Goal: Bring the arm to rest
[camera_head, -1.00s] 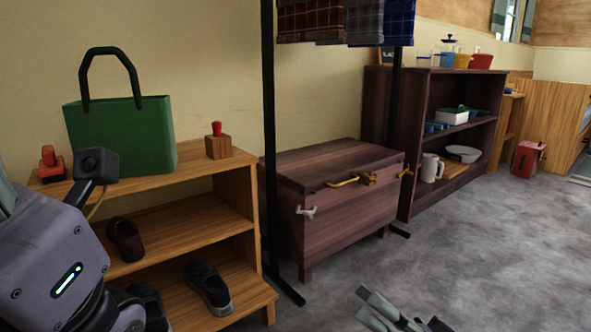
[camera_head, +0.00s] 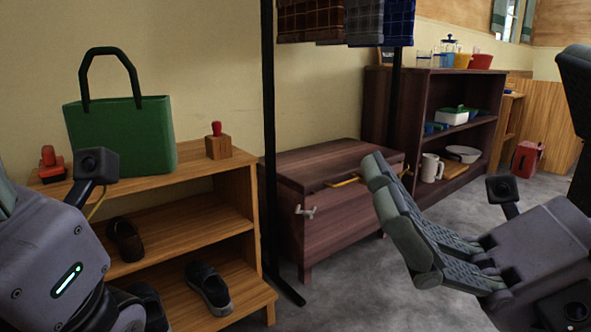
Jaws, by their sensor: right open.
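My right gripper (camera_head: 408,230) is large at the lower right, in front of the dark wooden chest (camera_head: 325,228). Its fingers point left, and it is open with nothing seen between them. It hides the right part of the chest and most of the chest's yellow handle (camera_head: 343,182). My left arm (camera_head: 55,262) shows at the lower left, in front of the wooden shoe shelf. The left gripper's fingers are not in view.
The shoe shelf (camera_head: 190,182) holds a green bag (camera_head: 122,137), red-handled stamps and shoes. A black rack post (camera_head: 268,130) stands between shelf and chest. A dark bookcase (camera_head: 405,115) stands behind. Grey floor is open at centre bottom (camera_head: 345,285).

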